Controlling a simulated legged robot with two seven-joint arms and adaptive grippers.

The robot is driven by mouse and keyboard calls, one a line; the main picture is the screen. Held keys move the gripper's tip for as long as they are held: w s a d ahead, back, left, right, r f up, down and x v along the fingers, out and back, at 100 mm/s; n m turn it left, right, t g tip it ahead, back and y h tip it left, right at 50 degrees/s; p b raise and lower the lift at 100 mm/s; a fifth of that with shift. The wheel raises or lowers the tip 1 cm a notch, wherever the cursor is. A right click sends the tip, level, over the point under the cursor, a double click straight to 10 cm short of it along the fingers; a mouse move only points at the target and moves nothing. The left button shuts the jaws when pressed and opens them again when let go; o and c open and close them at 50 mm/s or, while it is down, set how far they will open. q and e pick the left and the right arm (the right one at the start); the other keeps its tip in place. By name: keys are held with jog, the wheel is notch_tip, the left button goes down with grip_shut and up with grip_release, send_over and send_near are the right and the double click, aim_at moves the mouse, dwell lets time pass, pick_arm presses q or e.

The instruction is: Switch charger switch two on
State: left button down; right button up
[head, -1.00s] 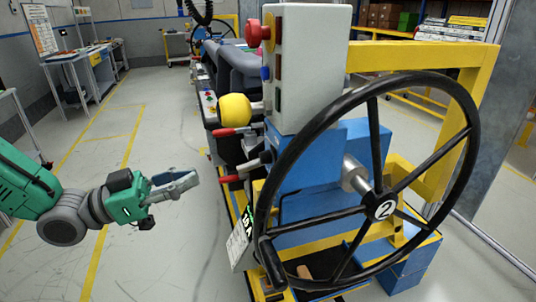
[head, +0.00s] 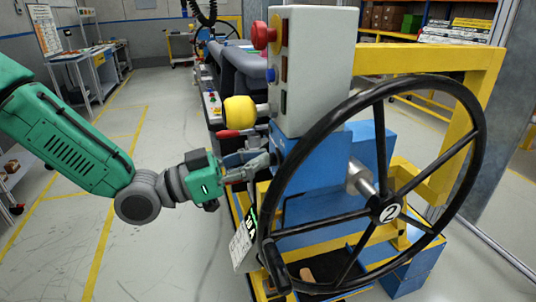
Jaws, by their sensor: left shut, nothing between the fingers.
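My left gripper (head: 267,162) comes in from the left and is shut with nothing in it. Its tips are at the left side of the blue dashboard body (head: 318,165), just left of the wheel rim; I cannot tell if they touch. An upper red-tipped lever (head: 234,133) sticks out left just above the gripper. A lower red-tipped lever is hidden behind the gripper. I cannot tell which part is charger switch two. A grey control box (head: 308,110) stands on top, with a red knob (head: 262,35), a blue button (head: 270,74) and coloured buttons on its sides. My right gripper is not in view.
A large black handwheel (head: 470,160) marked 2 stands close to the gripper's right. A yellow ball knob (head: 239,110) sits above the levers. A white tag (head: 243,240) hangs below the gripper. Open floor (head: 160,250) lies to the left.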

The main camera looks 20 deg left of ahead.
pick_arm(q)
jog(key=shift+w+d+r, duration=0.1)
jog(key=shift+w+d, duration=0.2)
jog(key=shift+w, duration=0.2)
jog(key=shift+d, duration=0.3)
jog(key=shift+d+r+p, duration=0.15)
jog(key=shift+p, duration=0.25)
jog(key=r+g+y+p, duration=0.1)
jog(key=p, duration=0.1)
jog(key=shift+w+p, duration=0.1)
jog(key=shift+p, duration=0.3)
jog(key=shift+f+y, duration=0.3)
jog(key=shift+f, duration=0.15)
jog(key=shift+d, duration=0.1)
